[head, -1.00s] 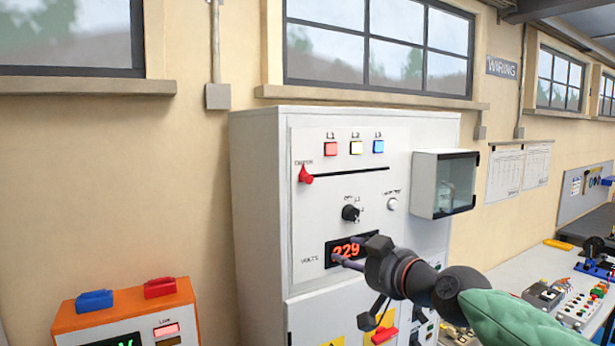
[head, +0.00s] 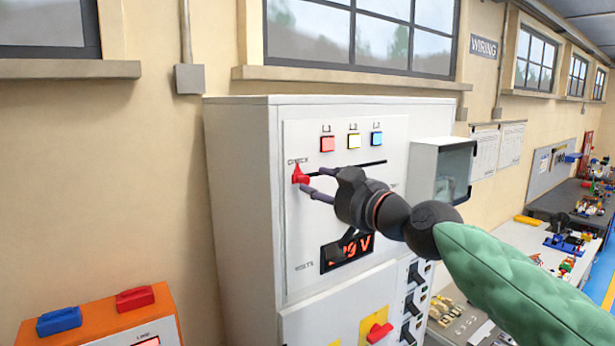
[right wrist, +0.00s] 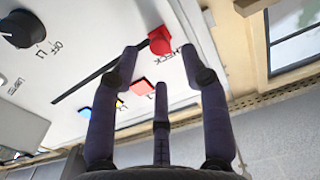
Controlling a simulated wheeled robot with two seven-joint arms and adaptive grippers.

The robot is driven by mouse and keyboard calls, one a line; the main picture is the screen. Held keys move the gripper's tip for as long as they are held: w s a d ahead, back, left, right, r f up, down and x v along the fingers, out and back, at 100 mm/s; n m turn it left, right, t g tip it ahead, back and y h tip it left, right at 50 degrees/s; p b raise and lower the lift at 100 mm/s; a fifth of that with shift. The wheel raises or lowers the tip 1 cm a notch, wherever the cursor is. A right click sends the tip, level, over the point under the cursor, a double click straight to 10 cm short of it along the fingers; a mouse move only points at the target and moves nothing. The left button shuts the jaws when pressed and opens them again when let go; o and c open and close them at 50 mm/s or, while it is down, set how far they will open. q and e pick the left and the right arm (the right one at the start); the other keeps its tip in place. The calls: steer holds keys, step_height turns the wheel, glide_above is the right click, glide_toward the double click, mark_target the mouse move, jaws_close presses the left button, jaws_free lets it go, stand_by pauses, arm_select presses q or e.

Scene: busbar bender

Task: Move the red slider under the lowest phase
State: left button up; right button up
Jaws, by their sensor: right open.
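The red slider (head: 300,175) sits at the left end of a black horizontal slot on the white cabinet panel, by the word CHECK. It also shows in the right wrist view (right wrist: 160,41), ahead of and between the fingers. Above the slot are the red L1 lamp (head: 327,144), the pale L2 lamp (head: 354,141) and the blue L3 lamp (head: 376,139). The display (head: 346,253) below reads partly as 9 V; my arm hides its first digits. My right gripper (head: 314,182) is open, its fingertips close to the slider. I cannot tell whether they touch it. My left gripper is out of view.
A clear-fronted box (head: 440,172) juts from the cabinet's right side. A black knob (right wrist: 22,28) shows in the right wrist view. A red handle (head: 379,332) is lower on the cabinet. An orange unit (head: 95,318) stands at the lower left.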

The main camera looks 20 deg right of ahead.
mark_target(307, 180)
steer(key=shift+p+x, duration=0.45)
steer(key=shift+x, duration=1.95)
steer(key=shift+s+d+r, duration=0.1)
steer(key=shift+s, duration=0.05)
jaws_close()
